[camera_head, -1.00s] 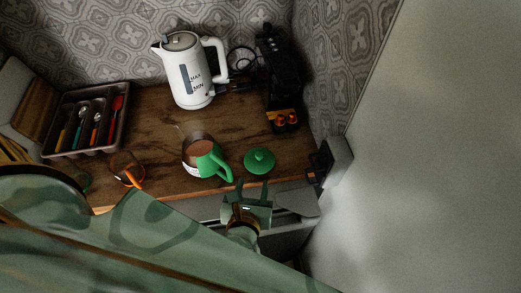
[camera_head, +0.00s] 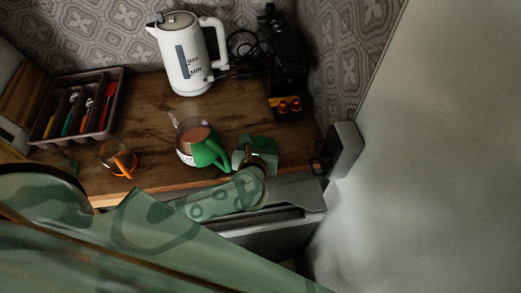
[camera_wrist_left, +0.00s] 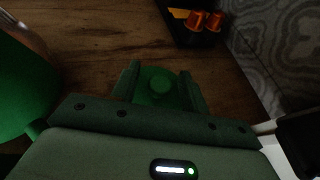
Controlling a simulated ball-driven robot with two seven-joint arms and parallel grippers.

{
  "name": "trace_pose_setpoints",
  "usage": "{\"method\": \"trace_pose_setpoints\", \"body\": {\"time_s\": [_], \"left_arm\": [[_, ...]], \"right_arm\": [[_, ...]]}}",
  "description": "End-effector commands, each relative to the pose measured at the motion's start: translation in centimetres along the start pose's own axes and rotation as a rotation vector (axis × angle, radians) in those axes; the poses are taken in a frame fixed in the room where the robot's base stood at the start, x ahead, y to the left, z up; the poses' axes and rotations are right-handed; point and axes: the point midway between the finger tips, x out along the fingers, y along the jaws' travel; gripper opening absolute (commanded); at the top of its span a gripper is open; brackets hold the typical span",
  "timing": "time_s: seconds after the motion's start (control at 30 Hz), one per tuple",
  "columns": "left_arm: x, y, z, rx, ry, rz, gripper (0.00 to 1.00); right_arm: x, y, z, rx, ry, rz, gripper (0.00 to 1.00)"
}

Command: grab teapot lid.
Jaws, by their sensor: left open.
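The green teapot lid lies on the wooden counter; in the left wrist view the lid (camera_wrist_left: 158,86) with its round knob sits between the two fingers. My left gripper (camera_wrist_left: 160,88) is open, with one finger on each side of the lid. Whether the fingers touch it cannot be told. In the head view my left gripper (camera_head: 258,145) covers the lid almost fully. The glass teapot (camera_head: 196,143) with a green handle and brown contents stands just left of the gripper. Its green handle (camera_wrist_left: 22,90) shows large at the left of the wrist view. My right gripper is not in view.
A white kettle (camera_head: 184,62) stands at the back. A black coffee machine (camera_head: 287,70) with orange capsules (camera_head: 289,106) stands behind the gripper. A cutlery tray (camera_head: 104,125) and a glass cup with an orange handle (camera_head: 124,164) are at left. A wall bounds the right.

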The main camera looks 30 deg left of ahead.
Motion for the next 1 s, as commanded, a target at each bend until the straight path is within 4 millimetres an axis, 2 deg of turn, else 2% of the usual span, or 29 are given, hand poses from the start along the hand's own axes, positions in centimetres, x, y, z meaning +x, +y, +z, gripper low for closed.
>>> {"method": "trace_pose_setpoints", "body": {"time_s": [0.13, 0.3, 0.67, 0.77, 0.93, 1.0], "left_arm": [[-0.1, 0.0, 0.1, 0.0, 0.0, 0.0, 0.45], [-0.1, 0.0, 0.1, 0.0, 0.0, 0.0, 0.01], [-0.2, 0.0, 0.4, 0.0, -0.001, 0.0, 0.0], [-0.6, 0.0, 1.2, -0.002, -0.002, 0.0, 0.0], [-1.6, 0.0, 3.7, -0.001, -0.004, 0.001, 0.0], [-3.0, -0.1, 4.4, -0.001, -0.002, 0.0, 0.0]], "right_arm": [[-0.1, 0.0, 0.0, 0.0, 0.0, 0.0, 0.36], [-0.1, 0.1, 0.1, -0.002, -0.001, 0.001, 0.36], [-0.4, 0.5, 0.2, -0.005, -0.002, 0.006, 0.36], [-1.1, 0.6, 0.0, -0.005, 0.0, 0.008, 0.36], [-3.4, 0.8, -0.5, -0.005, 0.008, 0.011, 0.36], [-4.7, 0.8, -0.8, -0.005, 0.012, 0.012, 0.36]]}}
